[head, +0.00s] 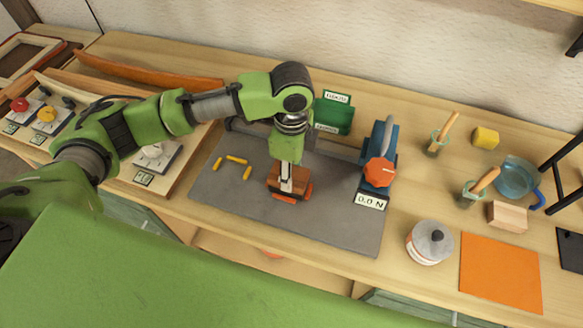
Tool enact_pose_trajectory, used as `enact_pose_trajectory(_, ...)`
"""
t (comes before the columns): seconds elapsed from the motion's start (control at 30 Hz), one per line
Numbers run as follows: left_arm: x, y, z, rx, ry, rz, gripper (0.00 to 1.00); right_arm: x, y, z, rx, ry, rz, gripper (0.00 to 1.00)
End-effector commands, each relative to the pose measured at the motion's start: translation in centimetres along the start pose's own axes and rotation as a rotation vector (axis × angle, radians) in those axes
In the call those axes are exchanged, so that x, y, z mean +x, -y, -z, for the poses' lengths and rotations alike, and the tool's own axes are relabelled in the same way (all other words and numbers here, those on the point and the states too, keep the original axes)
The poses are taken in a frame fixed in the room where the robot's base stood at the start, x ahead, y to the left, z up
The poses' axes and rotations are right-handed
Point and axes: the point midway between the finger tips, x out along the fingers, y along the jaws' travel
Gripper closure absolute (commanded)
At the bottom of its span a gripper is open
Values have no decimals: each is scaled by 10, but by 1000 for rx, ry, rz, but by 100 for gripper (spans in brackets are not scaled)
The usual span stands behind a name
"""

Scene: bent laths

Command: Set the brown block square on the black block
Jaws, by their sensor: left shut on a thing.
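My left gripper (287,188) reaches down over the grey mat and is shut on the brown block (274,179). The gripper covers the middle of this block. Orange-red parts show just below and beside the block; I cannot tell what they belong to. I cannot tell whether the block touches anything beneath it. I cannot make out a black block for sure; anything under the brown block is hidden. My right gripper is not in view.
Several yellow pieces (237,160) lie on the grey mat (330,222), left of the gripper. A green bin (335,115) stands behind. A blue device with a red knob (379,172) stands to the right. The mat's front right is clear. A lidded jar (430,243) stands beyond.

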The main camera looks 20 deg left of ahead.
Motion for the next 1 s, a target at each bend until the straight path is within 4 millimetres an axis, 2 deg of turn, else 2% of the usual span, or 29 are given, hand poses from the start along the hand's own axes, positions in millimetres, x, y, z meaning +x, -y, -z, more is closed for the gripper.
enact_pose_trajectory(0.13, 3, 0, 0, 0, 0, 0, 81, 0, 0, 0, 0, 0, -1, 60)
enact_pose_trajectory(0.17, 3, 0, 0, 0, 0, 1, 54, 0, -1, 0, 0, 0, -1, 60)
enact_pose_trajectory(0.2, 3, 0, 0, 0, 0, 1, 44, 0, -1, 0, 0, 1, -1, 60)
enact_pose_trajectory(0.23, 3, 0, 0, 0, 0, 1, 39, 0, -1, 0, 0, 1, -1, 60)
enact_pose_trajectory(0.53, 3, 0, 0, 0, 0, 1, 39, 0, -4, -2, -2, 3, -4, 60)
enact_pose_trajectory(0.67, -5, 1, 1, 1, -2, 3, 39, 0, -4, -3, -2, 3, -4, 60)
enact_pose_trajectory(0.77, -19, 2, 0, 1, -2, 5, 39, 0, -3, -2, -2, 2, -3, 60)
enact_pose_trajectory(1.0, -71, 2, 1, 1, -2, 6, 39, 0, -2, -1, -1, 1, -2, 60)
